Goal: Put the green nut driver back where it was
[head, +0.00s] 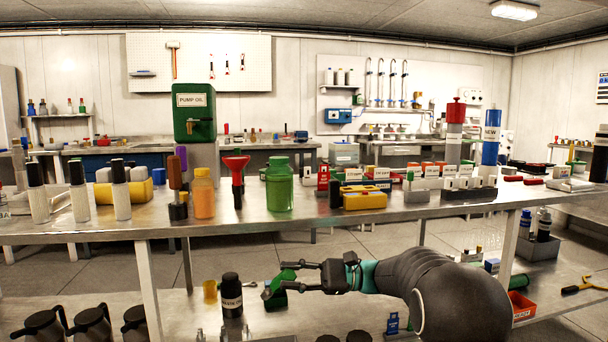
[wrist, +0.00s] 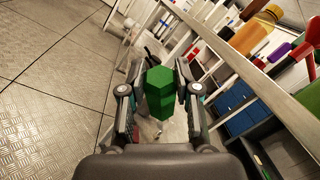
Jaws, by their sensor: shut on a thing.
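My gripper (head: 289,276) is shut on the green nut driver (head: 275,293), below the front edge of the long bench, over the lower shelf. In the wrist view its green faceted handle (wrist: 160,93) sits between the two fingers. Its shaft cannot be made out clearly. On the bench, a brown-handled tool (head: 175,172) and a purple-handled tool (head: 181,157) stand upright by a dark holder (head: 178,212), up and left of my gripper.
The long bench (head: 390,222) overhangs the lower shelf (head: 185,305). A black bottle (head: 231,294) and a yellow cup (head: 210,291) stand just left of my gripper. An orange bottle (head: 204,193), red funnel (head: 236,172) and green jar (head: 279,184) stand near the tool holder.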

